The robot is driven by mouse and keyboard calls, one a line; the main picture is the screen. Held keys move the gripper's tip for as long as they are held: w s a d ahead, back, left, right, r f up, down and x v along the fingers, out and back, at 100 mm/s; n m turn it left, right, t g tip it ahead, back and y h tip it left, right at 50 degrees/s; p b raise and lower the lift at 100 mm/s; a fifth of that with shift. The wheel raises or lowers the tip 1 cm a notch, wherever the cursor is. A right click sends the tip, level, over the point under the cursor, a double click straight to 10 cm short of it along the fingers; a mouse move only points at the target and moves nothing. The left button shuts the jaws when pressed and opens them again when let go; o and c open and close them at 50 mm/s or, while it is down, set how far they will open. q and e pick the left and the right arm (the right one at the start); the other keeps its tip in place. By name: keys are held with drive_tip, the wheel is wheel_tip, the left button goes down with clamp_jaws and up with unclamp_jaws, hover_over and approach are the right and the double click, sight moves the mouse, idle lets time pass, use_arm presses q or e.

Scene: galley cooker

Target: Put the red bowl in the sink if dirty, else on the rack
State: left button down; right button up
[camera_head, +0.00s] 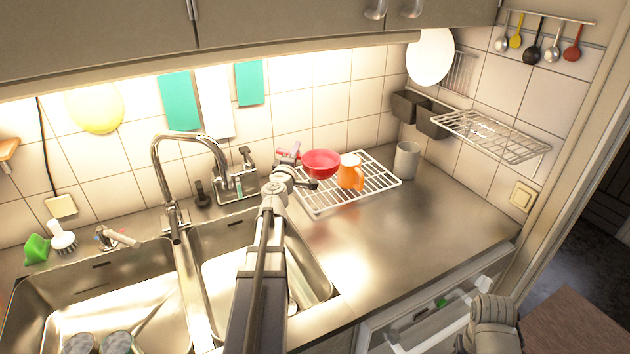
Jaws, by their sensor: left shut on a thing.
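The red bowl (322,161) is over the left back part of the wire rack (376,188). Its inside looks plain red, with no dirt that I can make out at this size. My left gripper (305,178) is shut on the bowl's left side. I cannot tell whether the bowl touches the rack. The steel sink (327,285) has two basins and lies to the left and nearer, partly hidden by my left arm.
An orange mug (351,172) stands on the rack just right of the bowl. A grey cup (407,160) stands right of the rack. The tap (186,150) rises behind the sink. Dishes (118,343) lie in the left basin. The counter (440,215) at right is clear.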

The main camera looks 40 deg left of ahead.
use_arm(q)
drive_tip(key=shift+f+b, duration=3.9)
drive_tip(key=shift+f, duration=0.5)
drive_tip(key=shift+f, duration=0.2)
drive_tip(key=c, duration=0.7)
unclamp_jaws()
drive_tip(key=shift+r, duration=0.1)
